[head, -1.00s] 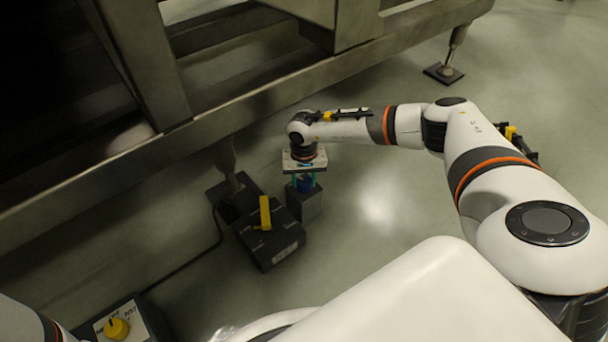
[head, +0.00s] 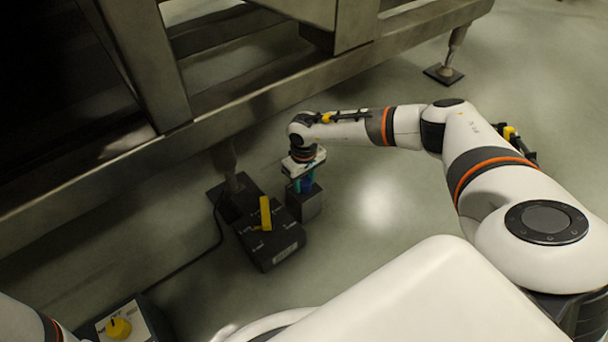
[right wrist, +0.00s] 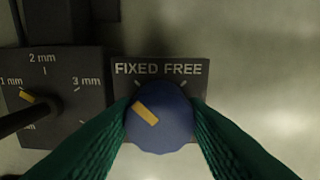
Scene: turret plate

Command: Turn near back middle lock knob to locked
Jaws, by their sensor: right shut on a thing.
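The lock knob (right wrist: 170,132) is a round blue knob with a yellow mark, on a dark block (right wrist: 122,70) lettered FIXED and FREE. The yellow mark points up and left, toward the FIXED side. My right gripper (right wrist: 162,118) is shut on the knob, with one green finger on each side. In the head view my right gripper (head: 303,182) points down onto the knob above its small dark block (head: 306,206), and the knob is mostly hidden. My left gripper is not in view.
Beside the block stands a black box (head: 270,244) with a yellow lever (head: 265,213); the right wrist view shows its millimetre scale. A metal frame (head: 230,105) rises behind. A panel with a yellow knob (head: 118,328) is at lower left.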

